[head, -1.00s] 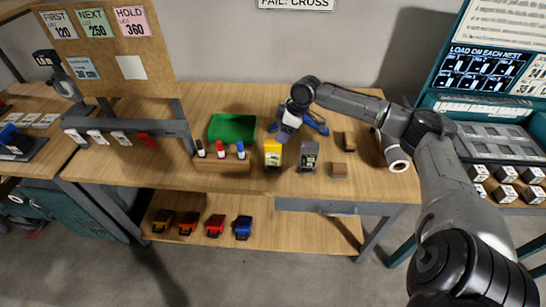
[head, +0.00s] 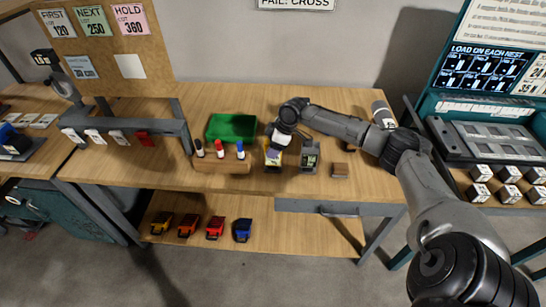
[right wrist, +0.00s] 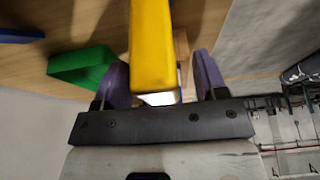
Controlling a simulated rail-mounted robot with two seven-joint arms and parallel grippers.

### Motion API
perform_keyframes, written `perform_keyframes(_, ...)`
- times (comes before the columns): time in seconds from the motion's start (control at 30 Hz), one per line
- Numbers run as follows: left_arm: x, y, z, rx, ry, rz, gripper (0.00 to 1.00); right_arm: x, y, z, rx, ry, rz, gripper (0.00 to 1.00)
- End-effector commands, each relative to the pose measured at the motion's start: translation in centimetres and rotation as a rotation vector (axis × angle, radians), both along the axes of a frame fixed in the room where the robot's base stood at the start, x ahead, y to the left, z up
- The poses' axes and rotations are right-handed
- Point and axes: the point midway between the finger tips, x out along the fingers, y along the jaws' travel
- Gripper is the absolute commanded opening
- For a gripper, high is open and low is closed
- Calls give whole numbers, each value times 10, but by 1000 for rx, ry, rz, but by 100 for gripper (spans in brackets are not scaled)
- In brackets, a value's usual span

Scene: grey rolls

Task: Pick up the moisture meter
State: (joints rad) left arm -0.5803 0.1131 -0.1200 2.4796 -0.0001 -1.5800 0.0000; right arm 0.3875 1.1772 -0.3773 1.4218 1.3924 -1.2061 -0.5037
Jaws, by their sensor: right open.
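A yellow hand-held device (head: 272,163), apparently the moisture meter, stands near the front of the bench, partly covered by my right gripper (head: 274,151). A grey device with a screen (head: 309,156) stands just to its right. In the right wrist view the yellow device (right wrist: 152,45) extends between the two purple fingers of my right gripper (right wrist: 162,82). The fingers are apart, with a visible gap on each side of the device. My left gripper is not in view.
A marker holder (head: 222,166) with black, red and blue markers stands close on the left. A green tray (head: 231,127) lies behind it. A grey-white cylinder (head: 383,113) stands at the back right.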

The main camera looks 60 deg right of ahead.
Motion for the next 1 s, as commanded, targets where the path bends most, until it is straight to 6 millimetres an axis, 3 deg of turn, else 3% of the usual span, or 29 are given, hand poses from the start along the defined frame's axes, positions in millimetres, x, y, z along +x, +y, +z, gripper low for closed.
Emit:
perform_keyframes(0.17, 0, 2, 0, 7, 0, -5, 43, 0, 0, 0, -1, 0, 0, 66)
perform_keyframes(0.87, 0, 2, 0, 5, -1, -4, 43, 0, 0, 1, -1, 0, 0, 0)
perform_keyframes(1.0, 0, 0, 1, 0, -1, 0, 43, 0, -1, 1, -1, -2, -1, 0)
